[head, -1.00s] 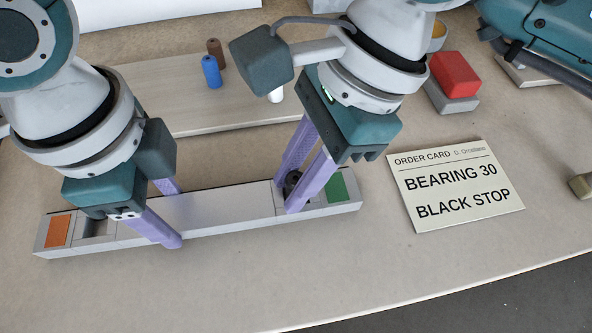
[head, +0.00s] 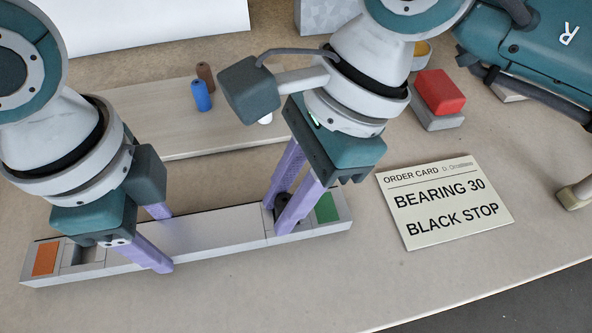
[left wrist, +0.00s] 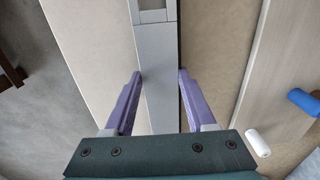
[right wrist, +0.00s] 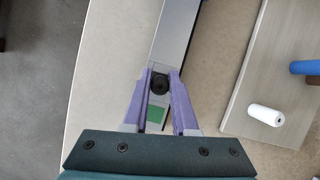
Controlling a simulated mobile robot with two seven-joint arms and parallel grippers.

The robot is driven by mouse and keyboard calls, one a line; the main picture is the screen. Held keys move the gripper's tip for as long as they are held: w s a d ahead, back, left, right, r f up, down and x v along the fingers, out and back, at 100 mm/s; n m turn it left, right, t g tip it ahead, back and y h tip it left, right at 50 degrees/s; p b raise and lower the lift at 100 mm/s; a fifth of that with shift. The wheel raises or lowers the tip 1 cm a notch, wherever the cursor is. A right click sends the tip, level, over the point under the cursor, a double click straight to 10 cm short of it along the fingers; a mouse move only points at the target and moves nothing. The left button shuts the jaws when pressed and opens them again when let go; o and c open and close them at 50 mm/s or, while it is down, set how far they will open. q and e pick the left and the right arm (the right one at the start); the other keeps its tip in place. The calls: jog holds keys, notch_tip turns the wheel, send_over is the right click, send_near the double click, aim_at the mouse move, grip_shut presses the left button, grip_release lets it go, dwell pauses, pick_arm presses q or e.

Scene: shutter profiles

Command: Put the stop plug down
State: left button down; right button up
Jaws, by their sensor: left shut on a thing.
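The shutter profile (head: 205,218) is a long pale bar lying on the table, with an orange patch (head: 46,259) at its left end and a green patch (head: 327,207) at its right end. My left gripper (head: 163,240) is shut across the profile, fingers on both long sides; this also shows in the left wrist view (left wrist: 160,75). The black stop plug (right wrist: 160,83) sits at the recess beside the green patch. My right gripper (right wrist: 161,74) has its fingers on either side of the plug, seemingly slightly apart from it. In the head view, the fingers partly hide the plug.
A wooden board (head: 160,120) behind the profile carries blue (head: 202,96), brown (head: 206,76) and white (right wrist: 267,115) plugs. The order card (head: 445,205) lies at right, reading "BEARING 30, BLACK STOP". A red block (head: 440,92) sits on a grey one. The table front is clear.

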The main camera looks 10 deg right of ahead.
pick_arm(q)
jog(key=shift+f, duration=0.2)
pick_arm(e)
jog(key=shift+d+r, duration=0.25)
pick_arm(q)
jog(key=shift+a, duration=0.2)
pick_arm(e)
jog(key=s+v, duration=0.1)
jog(key=v, duration=1)
jog(key=shift+w, duration=0.5)
jog(key=shift+a+r, duration=0.1)
pick_arm(q)
jog(key=shift+c, duration=0.7)
grip_release()
jog(key=shift+r, duration=0.1)
jog(key=shift+r+p, duration=0.15)
jog(key=shift+p, duration=0.2)
pick_arm(e)
jog(key=shift+r, duration=0.15)
pick_arm(q)
notch_tip(320, 180, up, 7)
jog(key=p, duration=0.8)
jog(key=shift+d, duration=0.1)
pick_arm(e)
notch_tip(320, 180, up, 8)
jog(key=shift+r, duration=0.2)
